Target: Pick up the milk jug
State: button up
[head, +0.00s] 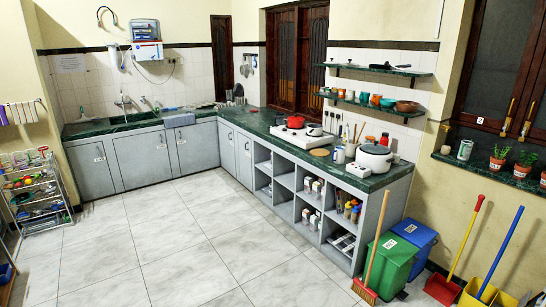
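I cannot pick out a milk jug for certain at this size. Several small white cartons or bottles (312,189) stand in the open shelves under the counter, too small to identify. A small light container (338,154) stands on the green counter (262,124) beside a white rice cooker (373,158). My gripper is not in view.
The tiled floor (190,240) in the middle is clear. A wire rack (40,195) stands at the left. A green bin (392,262), a blue bin (415,238) and brooms stand at the right.

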aim_at(339, 154)
jog(key=i, duration=2.45)
jog(key=i+j+z, duration=0.1)
jog(key=i+z, duration=0.15)
jog(key=i, duration=0.3)
jog(key=i+j+z, duration=0.25)
jog(key=i, duration=0.3)
jog(key=i+j+z, duration=0.2)
jog(key=i, duration=0.3)
jog(key=i+j+z, duration=0.75)
jog(key=i+j, duration=0.05)
